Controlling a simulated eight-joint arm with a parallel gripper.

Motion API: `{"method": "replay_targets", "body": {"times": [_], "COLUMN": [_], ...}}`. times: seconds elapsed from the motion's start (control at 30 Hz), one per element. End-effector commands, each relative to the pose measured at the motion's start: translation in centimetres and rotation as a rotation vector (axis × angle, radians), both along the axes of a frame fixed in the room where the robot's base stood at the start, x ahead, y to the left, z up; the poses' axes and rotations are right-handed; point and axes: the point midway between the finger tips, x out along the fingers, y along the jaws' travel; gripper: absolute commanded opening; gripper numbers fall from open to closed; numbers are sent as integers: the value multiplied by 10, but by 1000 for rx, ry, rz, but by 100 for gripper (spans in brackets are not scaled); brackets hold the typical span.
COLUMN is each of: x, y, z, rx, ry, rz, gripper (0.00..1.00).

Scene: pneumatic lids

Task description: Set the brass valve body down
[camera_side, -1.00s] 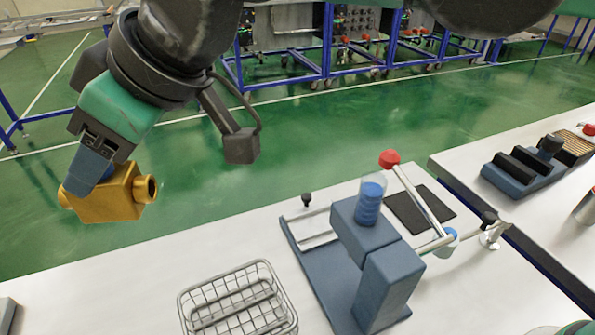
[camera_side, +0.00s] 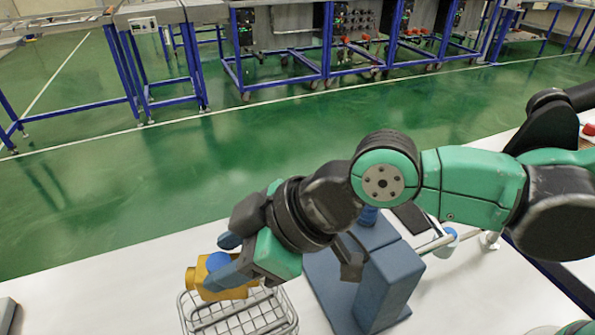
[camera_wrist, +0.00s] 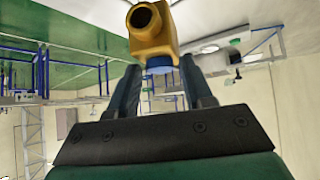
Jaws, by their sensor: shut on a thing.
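The brass valve body (camera_side: 201,285) is a gold block with a round port. A round blue piece (camera_side: 217,262) shows against it between the fingers. My gripper (camera_side: 224,261) is shut on the valve body, one dark blue finger on each side. In the side view it hangs over the back left part of the wire basket (camera_side: 240,325); whether it touches the basket I cannot tell. In the wrist view the valve body (camera_wrist: 152,38) sits at the fingertips, port facing the camera, with the blue piece (camera_wrist: 158,68) below it.
A blue press-like fixture (camera_side: 388,285) stands right of the basket, close to my wrist and partly hidden by my arm.

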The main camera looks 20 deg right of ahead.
Motion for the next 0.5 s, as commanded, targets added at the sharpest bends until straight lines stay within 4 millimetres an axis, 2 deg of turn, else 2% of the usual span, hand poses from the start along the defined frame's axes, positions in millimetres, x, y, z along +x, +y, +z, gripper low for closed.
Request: {"method": "replay_targets", "body": {"times": [0.2, 0.3, 0.5], "x": [0, 0, 0], "y": [0, 0, 0], "z": [-40, -52, -64], "rx": [1, 1, 1], "ry": [0, 0, 0], "rz": [0, 0, 0], "gripper": [0, 0, 0]}}
